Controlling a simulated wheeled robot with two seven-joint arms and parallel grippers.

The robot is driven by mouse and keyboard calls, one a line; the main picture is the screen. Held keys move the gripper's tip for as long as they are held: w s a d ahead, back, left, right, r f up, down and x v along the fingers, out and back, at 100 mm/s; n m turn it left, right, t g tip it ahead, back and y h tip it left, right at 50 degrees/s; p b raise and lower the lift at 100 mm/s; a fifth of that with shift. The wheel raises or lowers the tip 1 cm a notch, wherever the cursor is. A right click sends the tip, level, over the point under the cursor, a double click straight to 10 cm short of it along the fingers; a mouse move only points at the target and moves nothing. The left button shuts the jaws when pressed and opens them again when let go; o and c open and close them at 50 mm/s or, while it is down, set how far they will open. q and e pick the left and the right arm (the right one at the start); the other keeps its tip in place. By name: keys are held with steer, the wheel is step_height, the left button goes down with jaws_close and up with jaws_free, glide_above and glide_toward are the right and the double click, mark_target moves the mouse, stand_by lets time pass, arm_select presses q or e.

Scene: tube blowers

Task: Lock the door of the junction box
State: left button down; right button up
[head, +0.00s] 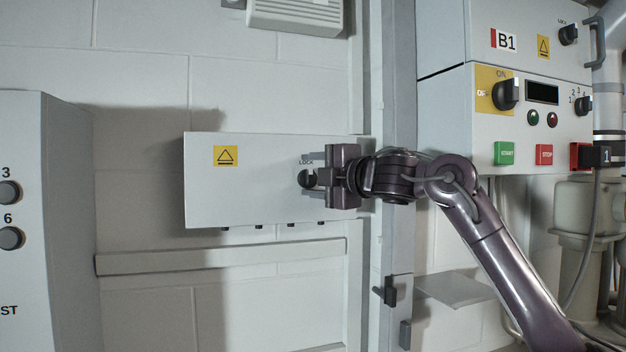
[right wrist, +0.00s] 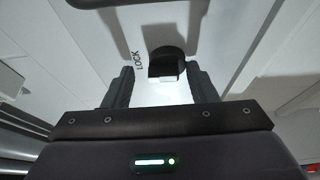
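The junction box door (head: 240,190) is a pale grey panel on the wall, with a yellow warning sticker at its upper left. It looks closed or nearly so. Its black lock knob (head: 306,179) sits near the right edge under the word LOCK. The knob also shows in the right wrist view (right wrist: 167,62). My right gripper (head: 322,178) is in front of the knob. In the right wrist view its two fingers (right wrist: 160,88) are apart, one on each side below the knob, with nothing between them. I cannot tell whether they touch the knob. My left gripper is out of view.
A control box labelled B1 (head: 497,60) with knobs and buttons stands to the right. A grey cabinet (head: 70,220) with knobs is at the far left. A vertical post (head: 393,250) with a black latch stands just right of the door. A horizontal rail (head: 220,257) runs below it.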

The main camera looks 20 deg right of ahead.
steer(key=shift+f, duration=0.1)
steer(key=shift+s+f, duration=0.1)
steer(key=shift+s, duration=0.05)
steer(key=shift+s+d+b, duration=0.15)
steer(key=shift+s+b, duration=0.15)
steer(key=shift+b, duration=0.2)
steer(key=b+v, duration=0.3)
steer(key=v, duration=0.4)
steer(key=shift+b, duration=0.4)
steer(key=shift+w, duration=0.1)
